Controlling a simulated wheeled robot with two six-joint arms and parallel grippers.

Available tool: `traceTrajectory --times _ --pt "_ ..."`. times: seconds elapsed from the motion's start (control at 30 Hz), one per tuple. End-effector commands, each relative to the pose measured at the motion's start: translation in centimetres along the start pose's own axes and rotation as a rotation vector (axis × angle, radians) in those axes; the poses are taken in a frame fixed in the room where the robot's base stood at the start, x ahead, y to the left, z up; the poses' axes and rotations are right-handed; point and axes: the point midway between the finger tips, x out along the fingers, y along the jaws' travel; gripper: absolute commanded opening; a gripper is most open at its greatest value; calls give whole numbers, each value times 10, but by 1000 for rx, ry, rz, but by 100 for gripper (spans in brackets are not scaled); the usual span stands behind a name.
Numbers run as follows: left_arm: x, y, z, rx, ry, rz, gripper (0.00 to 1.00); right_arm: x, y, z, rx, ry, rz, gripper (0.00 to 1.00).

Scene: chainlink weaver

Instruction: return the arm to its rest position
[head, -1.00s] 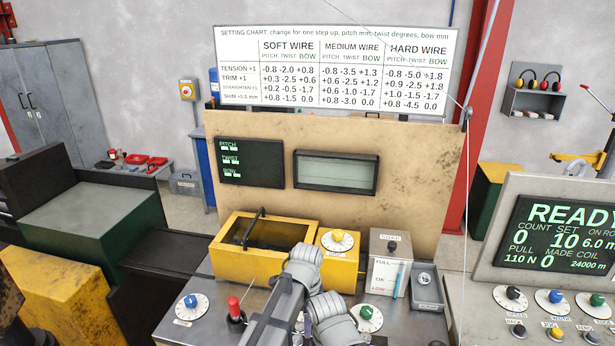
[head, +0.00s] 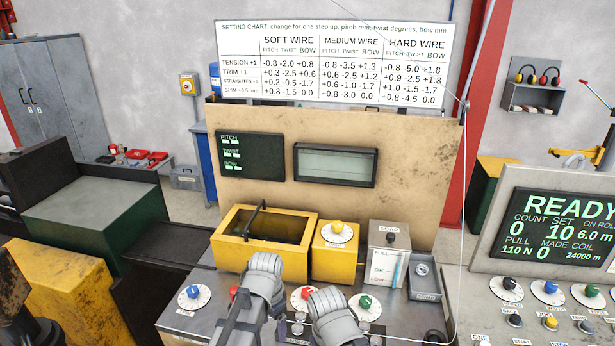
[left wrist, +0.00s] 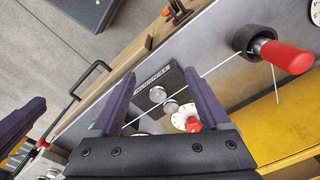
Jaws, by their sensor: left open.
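My left gripper (left wrist: 160,78) is open in the left wrist view. Its two dark purple fingers are apart above the machine's metal top, with nothing seen held between them. A similar dark purple finger-like shape stands at the left edge; I cannot tell how its jaws stand. In the head view my grey wrist parts stand at the bottom centre over the bench, in front of the yellow open box, and the fingertips are hidden there. The red-handled lever (left wrist: 285,57) is right of the left gripper and apart from it.
The bench top carries a blue dial (head: 192,295), a red dial (head: 302,297) and a green dial (head: 365,304). Behind are the yellow open box (head: 228,256), a yellow-knob unit (head: 335,262) and a backboard (head: 420,180). A console (head: 490,270) stands at the right.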

Motion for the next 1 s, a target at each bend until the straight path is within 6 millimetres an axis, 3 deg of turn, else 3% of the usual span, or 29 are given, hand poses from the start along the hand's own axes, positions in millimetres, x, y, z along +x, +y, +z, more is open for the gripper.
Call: traceTrajectory --times 0.03,0.2,0.6,1.0 --pt "0 -1 14 -74 3 -3 79 0 0 0 0 0 0 0" --pt "-1 -8 44 -328 13 -10 79 0 0 0 0 0 0 0" --pt "-3 -15 99 -801 34 -20 79 0 0 0 0 0 0 0" --pt "15 48 71 -621 -43 -37 79 18 -2 -1 1 0 0 0"
